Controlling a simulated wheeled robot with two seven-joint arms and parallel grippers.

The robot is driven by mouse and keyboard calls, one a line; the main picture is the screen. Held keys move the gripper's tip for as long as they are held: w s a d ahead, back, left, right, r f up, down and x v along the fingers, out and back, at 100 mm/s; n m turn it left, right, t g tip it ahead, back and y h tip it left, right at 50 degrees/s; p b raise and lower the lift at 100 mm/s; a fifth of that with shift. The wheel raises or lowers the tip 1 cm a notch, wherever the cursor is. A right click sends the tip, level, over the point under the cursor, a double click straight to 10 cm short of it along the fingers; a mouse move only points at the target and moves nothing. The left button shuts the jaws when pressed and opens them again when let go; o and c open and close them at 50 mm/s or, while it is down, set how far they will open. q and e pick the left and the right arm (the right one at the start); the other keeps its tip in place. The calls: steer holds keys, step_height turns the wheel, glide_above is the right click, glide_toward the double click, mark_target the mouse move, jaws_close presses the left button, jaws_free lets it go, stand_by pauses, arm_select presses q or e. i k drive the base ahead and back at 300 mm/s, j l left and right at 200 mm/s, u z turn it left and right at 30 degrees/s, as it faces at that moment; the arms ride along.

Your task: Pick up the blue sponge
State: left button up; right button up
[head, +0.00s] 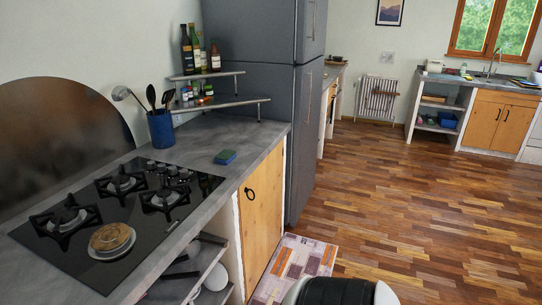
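The blue sponge (225,157) lies flat on the grey countertop (238,137), to the right of the black gas hob. It is small in the head view and looks blue with a greenish part. Nothing covers it and nothing touches it except the counter. Neither of my grippers is in view. Only a white and black rounded part, which looks like part of my own body, shows at the bottom edge.
The hob (140,195) holds a round brown-topped item (111,238) at its front. A blue utensil pot (160,128) and a corner shelf (222,104) with bottles stand behind the sponge. A tall grey fridge (262,85) stands beyond. Wooden floor lies open at right.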

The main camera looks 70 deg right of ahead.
mark_target(226, 157)
steer(key=z, duration=1.9)
